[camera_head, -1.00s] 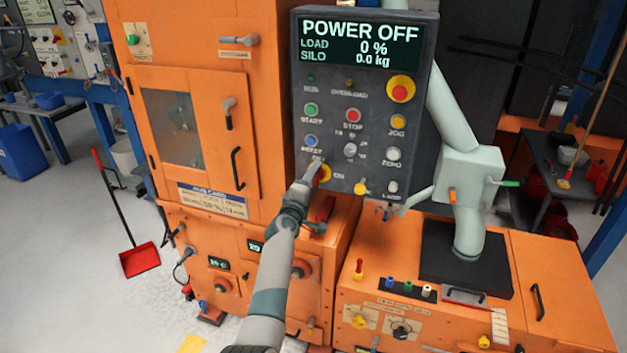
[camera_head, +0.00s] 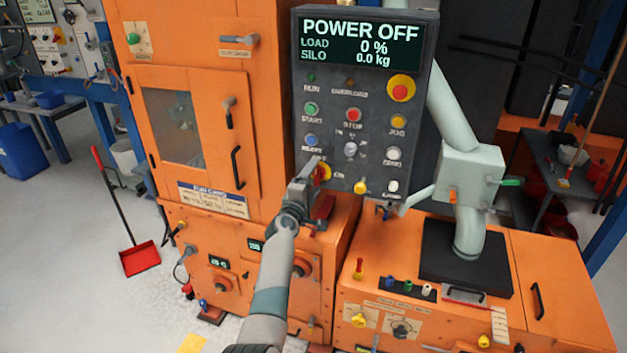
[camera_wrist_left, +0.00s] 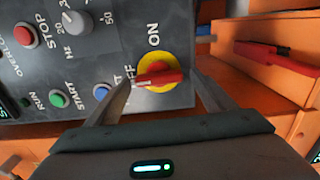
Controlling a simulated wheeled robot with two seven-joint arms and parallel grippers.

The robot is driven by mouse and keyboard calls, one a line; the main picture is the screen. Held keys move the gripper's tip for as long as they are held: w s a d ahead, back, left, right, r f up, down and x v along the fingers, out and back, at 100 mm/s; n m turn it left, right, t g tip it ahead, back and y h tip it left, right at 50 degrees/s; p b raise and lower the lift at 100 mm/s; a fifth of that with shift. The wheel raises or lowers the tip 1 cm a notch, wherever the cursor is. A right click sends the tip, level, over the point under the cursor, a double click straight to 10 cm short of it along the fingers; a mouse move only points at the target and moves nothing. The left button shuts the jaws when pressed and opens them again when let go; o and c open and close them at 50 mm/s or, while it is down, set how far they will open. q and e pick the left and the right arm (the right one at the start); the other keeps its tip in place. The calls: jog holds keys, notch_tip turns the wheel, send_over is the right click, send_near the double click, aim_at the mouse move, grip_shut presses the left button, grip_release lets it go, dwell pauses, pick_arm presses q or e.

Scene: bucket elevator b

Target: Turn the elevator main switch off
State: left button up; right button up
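The main switch (camera_head: 325,172) is a yellow disc with a red handle, low on the left of the dark control panel (camera_head: 375,118). In the left wrist view the red handle (camera_wrist_left: 158,76) lies across the yellow disc, in line with the OFF label; ON is at another side. The panel's display (camera_head: 361,43) reads POWER OFF. My left gripper (camera_head: 306,176) is at the switch. Its fingers (camera_wrist_left: 161,84) are open, one on each side of the handle, with gaps visible. My right gripper is not in view.
Buttons and a grey knob (camera_head: 350,149) sit close above the switch. A red lever (camera_wrist_left: 278,58) stands out from the orange cabinet below the panel. An orange machine (camera_head: 560,290) with a pale pipe stands at right. The floor at left is mostly clear.

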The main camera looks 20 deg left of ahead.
pick_arm(q)
jog(key=shift+s, duration=0.1)
jog(key=shift+s+p, duration=0.4)
jog(key=s+p, duration=0.7)
jog(key=s, duration=0.9)
jog(key=shift+s+a, duration=0.25)
jog(key=shift+a, duration=0.05)
